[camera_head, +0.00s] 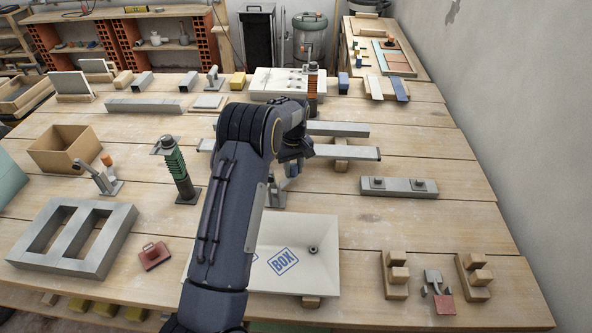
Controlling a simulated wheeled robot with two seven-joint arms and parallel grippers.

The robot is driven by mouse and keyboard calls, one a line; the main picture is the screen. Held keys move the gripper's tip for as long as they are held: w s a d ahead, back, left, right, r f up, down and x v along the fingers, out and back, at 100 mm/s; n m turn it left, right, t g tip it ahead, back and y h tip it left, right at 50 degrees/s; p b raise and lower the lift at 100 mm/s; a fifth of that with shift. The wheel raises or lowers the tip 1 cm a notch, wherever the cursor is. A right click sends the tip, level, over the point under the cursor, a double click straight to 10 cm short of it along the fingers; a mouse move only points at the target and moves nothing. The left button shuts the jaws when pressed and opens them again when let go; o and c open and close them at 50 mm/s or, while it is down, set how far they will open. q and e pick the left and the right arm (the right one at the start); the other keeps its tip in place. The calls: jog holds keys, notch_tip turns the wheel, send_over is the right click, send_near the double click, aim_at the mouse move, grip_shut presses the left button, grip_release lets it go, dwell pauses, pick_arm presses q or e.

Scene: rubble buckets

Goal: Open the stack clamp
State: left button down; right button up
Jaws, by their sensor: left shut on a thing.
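My left arm reaches in from the bottom middle, and my left gripper (291,168) is over the middle of the bench. It is shut on a small part, mostly hidden by the gripper, just above a grey base plate (273,197). This looks like the stack clamp, but its lever cannot be made out. A similar grey lever clamp with an orange knob (106,160) stands at the left, its arm tilted up. My right gripper is not in view.
A white board marked BOX (318,235) lies in front of the gripper, partly behind my arm. Grey bars (345,152) lie just behind it. A green ribbed post (177,168) stands to the left, and a grey bar with two pads (399,187) lies right.

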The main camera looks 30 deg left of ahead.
pick_arm(q)
jog(key=shift+a, duration=0.2)
dwell(0.3)
jog(key=c, duration=1.1)
grip_release()
notch_tip(320, 180, up, 8)
jog(key=shift+w+f+b, duration=0.1)
jog(key=shift+b, duration=0.3)
